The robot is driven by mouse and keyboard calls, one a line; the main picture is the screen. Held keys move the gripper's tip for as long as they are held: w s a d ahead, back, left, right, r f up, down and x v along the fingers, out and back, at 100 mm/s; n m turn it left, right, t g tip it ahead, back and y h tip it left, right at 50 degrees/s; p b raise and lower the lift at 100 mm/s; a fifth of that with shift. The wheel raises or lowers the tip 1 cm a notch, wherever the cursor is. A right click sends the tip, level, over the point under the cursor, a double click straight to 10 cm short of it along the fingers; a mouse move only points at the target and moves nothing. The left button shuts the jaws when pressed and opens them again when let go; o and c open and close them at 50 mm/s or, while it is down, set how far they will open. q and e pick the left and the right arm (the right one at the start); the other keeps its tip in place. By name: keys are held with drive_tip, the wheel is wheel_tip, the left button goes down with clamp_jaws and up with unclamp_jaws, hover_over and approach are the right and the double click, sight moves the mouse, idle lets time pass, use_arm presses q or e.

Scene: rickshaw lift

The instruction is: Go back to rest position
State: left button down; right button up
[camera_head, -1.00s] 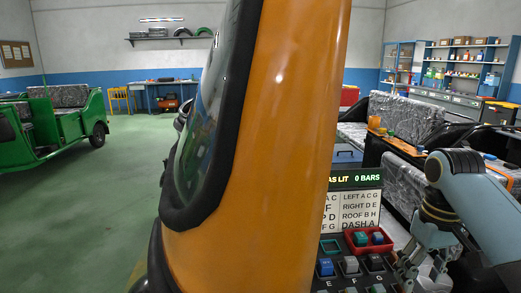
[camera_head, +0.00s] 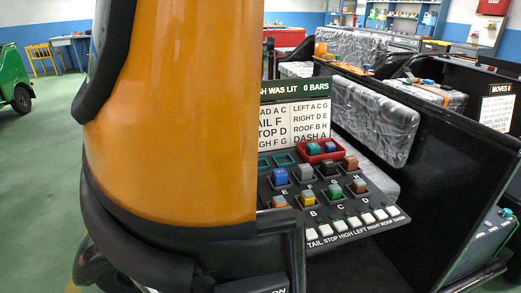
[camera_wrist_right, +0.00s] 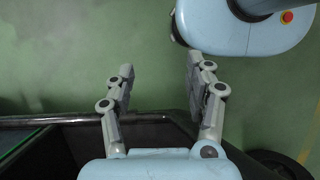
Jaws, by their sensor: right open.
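My right gripper (camera_wrist_right: 158,95) shows in the right wrist view. Its two fingers are apart and nothing is between them. Green floor lies beyond the fingers, and a dark edge of the vehicle (camera_wrist_right: 60,122) passes below them. Neither gripper shows in the head view now. A control panel (camera_head: 330,235) with several coloured blocks and a row of white switches sits at the middle of the head view. A red tray (camera_head: 333,155) with blocks in it stands at the panel's back. A lit display above reads "0 BARS".
A large orange pillar of the vehicle (camera_head: 175,110) fills the left of the head view. Silver wrapped seats (camera_head: 374,120) and a black panel wall (camera_head: 440,165) stand to the right. A green vehicle (camera_head: 14,80) is at the far left. Green floor is clear at left.

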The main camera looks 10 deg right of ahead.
drive_tip(key=s+f+t+b, duration=0.4)
drive_tip(key=s+f+t, duration=0.1)
drive_tip(key=s+f, duration=1.2)
drive_tip(key=shift+s+d+f+h, duration=0.2)
drive_tip(key=shift+s+d+h, duration=0.05)
drive_tip(key=shift+h, duration=0.05)
